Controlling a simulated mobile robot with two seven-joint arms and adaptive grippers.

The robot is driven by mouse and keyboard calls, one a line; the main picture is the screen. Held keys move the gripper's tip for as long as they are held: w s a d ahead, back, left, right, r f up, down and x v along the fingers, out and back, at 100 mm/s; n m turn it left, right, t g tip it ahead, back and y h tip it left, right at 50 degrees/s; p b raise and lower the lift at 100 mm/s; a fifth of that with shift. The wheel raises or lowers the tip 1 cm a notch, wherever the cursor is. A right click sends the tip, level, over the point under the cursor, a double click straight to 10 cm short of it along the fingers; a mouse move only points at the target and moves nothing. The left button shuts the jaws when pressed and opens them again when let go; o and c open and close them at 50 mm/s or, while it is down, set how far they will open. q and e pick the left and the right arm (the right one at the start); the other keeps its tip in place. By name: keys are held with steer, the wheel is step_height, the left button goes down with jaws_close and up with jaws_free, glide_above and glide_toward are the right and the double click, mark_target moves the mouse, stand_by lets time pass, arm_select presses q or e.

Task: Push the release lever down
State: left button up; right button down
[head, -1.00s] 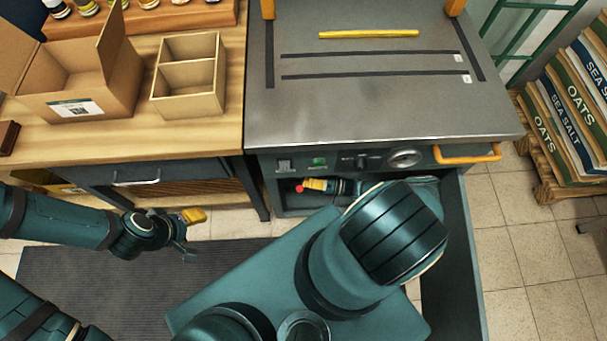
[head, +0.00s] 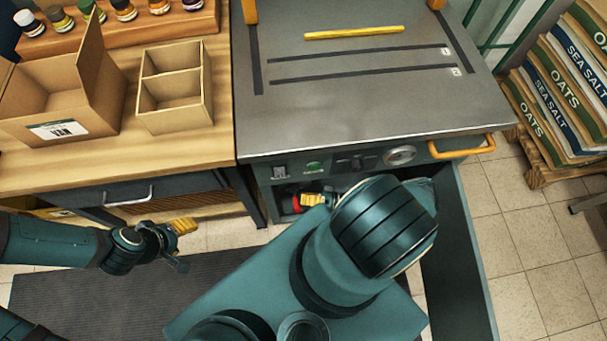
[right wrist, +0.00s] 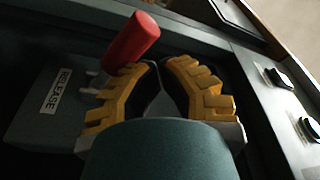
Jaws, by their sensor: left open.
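The release lever has a red cylindrical handle (right wrist: 132,40) on a dark housing with a white RELEASE label (right wrist: 57,91), in the right wrist view. The lever's red end (head: 298,209) also shows in the head view, inside the recess under the press front. My right gripper (right wrist: 161,66) has its yellow-padded fingers together with nothing seen between them. Its tips are close beside the red handle; contact cannot be told. It also shows in the head view (head: 310,199), mostly behind my arm. My left gripper (head: 184,246) is open and empty, out over the floor mat.
The metal-topped bench (head: 340,110) carries a yellow bar (head: 354,33); its front has knobs and an orange handle (head: 461,147). A wooden counter (head: 200,145) with an open carton (head: 65,95) and a divided box (head: 174,88) stands left. Sacks on a pallet (head: 545,165) stand right.

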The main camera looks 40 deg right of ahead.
steer(key=shift+s+a+f, duration=0.25)
steer(key=shift+a+f, duration=0.05)
steer(key=r+v, duration=0.1)
steer(key=v, duration=1.1)
steer(key=shift+w+d+f, duration=0.15)
steer(key=shift+d+f, duration=0.15)
steer(key=shift+f, duration=0.05)
steer(key=shift+a, duration=0.1)
